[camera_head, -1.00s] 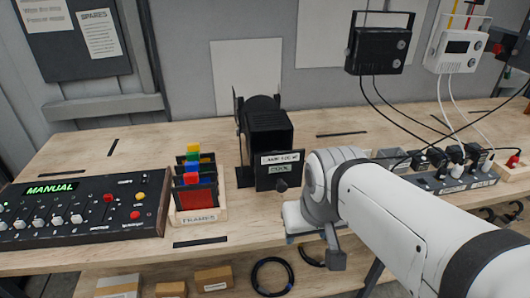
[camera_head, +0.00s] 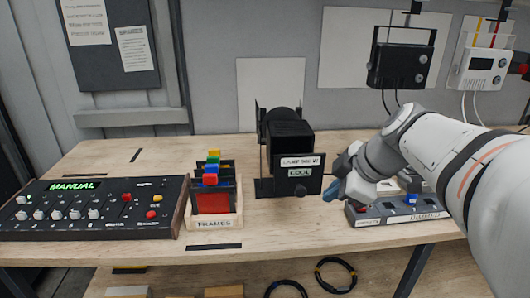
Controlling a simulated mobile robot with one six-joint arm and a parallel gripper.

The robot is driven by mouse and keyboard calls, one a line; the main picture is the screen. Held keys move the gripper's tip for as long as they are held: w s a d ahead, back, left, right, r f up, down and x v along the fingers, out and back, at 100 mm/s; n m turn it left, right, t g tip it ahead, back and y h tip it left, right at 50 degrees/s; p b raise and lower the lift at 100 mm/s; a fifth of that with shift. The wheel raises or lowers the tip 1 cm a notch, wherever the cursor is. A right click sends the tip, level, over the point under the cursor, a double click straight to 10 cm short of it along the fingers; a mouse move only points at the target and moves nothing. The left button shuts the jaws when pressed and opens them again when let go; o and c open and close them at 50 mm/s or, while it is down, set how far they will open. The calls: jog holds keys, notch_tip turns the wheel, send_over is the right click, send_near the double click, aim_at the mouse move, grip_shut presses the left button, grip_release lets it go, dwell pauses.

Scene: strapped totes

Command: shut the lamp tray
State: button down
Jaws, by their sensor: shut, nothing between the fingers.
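The black lamp housing (camera_head: 290,130) stands upright on the bench at the middle. Its lamp tray front (camera_head: 300,176) is a dark panel with a white "LAMP 500 W" label, a "COOL" sign (camera_head: 300,172) and a small knob (camera_head: 300,190) low down. The panel stands forward of the housing; how far the tray is out is hard to tell from this angle. My gripper (camera_head: 333,190) is shut and empty, just right of the panel's right edge. Its bluish fingertips point left. I cannot tell whether they touch the panel.
Left of the lamp is a wooden FRAMES box (camera_head: 215,223) with coloured frames, then a MANUAL control desk (camera_head: 90,208). Right, a dimmer strip (camera_head: 400,216) lies partly behind my arm. A black unit (camera_head: 402,66) and a white one (camera_head: 480,70) hang above. Bench in front of the lamp is clear.

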aim_at(296, 168)
jog(key=w+a+f+n+p, duration=0.1)
jog(key=w+a+f+p, duration=0.1)
jog(key=w+f, duration=0.5)
jog(key=shift+w+a+f+n+t+p, duration=0.3)
jog(key=shift+w+a, duration=0.1)
jog(key=shift+w, duration=0.85)
